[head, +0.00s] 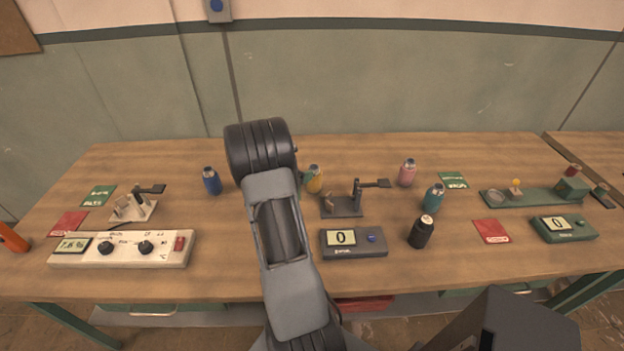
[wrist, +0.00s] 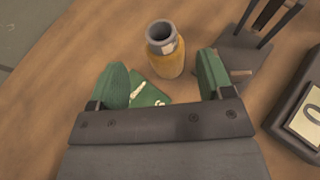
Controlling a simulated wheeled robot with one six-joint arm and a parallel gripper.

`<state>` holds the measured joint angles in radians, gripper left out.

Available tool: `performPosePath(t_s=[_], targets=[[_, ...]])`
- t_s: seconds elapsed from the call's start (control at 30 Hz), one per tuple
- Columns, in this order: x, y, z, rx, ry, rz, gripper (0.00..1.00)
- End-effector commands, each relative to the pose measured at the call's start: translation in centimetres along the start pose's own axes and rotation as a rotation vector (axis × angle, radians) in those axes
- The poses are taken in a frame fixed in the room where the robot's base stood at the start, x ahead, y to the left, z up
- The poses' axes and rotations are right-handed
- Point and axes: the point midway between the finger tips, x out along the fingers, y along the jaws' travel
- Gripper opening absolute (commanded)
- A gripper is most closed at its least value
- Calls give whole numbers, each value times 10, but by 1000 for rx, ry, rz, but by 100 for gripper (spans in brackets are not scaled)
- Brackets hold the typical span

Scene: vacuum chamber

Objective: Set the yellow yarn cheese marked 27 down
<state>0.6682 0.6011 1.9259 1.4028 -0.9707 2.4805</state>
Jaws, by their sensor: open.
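The yellow yarn cheese (head: 315,182) stands upright on the wooden table, just right of my arm in the head view. In the wrist view the cheese (wrist: 168,62) shows a grey open top and a pale label whose number I cannot read. My gripper (wrist: 163,80) is open, with its green fingers spread wide apart. The cheese is just beyond the gap between the fingertips, and neither finger appears to touch it. In the head view my arm hides most of the gripper.
A green card (wrist: 148,90) lies beside the cheese, between the fingers. A dark stand (head: 345,205) is close on the right, with a grey display box (head: 354,243) in front. Blue (head: 211,181), pink (head: 407,173), teal (head: 433,198) and black (head: 421,232) bottle-like pieces stand around.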

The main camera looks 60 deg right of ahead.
Motion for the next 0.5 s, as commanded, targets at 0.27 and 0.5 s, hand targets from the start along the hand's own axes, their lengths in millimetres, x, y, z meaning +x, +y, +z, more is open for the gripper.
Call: performPosePath(t_s=[0.27,0.5], targets=[[39,1,0,-3,2,2,74],[51,1,1,-4,2,4,74]])
